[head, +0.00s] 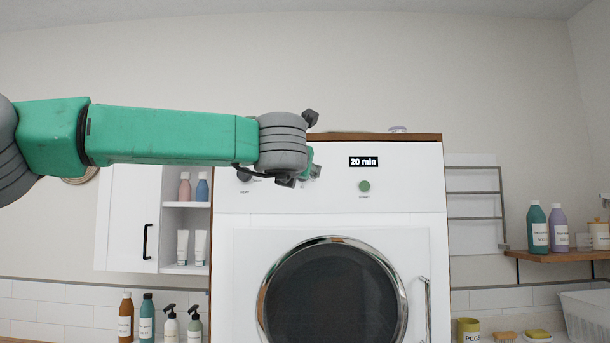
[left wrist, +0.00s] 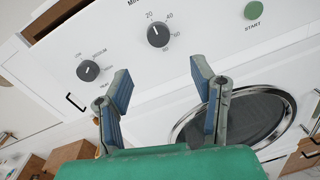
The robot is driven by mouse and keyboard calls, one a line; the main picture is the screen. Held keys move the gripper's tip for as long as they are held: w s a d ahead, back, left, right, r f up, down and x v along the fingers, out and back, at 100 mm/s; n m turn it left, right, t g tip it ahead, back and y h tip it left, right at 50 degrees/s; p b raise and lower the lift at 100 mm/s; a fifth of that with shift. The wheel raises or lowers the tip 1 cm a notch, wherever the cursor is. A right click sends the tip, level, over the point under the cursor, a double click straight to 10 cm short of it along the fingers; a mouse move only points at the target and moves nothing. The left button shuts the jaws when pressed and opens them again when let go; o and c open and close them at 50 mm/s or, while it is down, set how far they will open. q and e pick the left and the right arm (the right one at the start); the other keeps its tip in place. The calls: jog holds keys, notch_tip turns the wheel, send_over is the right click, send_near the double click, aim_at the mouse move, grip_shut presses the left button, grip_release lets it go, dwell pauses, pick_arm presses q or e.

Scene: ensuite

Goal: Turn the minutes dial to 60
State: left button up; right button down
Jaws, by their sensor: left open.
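The minutes dial (left wrist: 158,34) is a dark round knob on the white machine's panel, with 20, 40, 60 and 80 printed around it. Its light mark seems to point toward the 20, and the display (head: 364,161) in the head view reads "20 min". My left gripper (left wrist: 162,80) is open and empty. Its two blue-padded fingers are spread below the dial in the left wrist view, apart from it. In the head view my left wrist covers most of the gripper and the minutes dial. My right gripper is not in view.
A second dark dial (left wrist: 88,70) sits left of the minutes dial, and a green start button (head: 364,186) to its right. The round glass door (head: 333,296) is below, with a vertical handle (head: 425,308).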

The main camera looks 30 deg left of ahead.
pick_arm(q)
jog(key=p+x, duration=0.3)
jog(key=x, duration=0.7)
jog(key=shift+w+a+r, duration=0.1)
jog(key=shift+w+r, duration=0.05)
jog(key=c, duration=1.1)
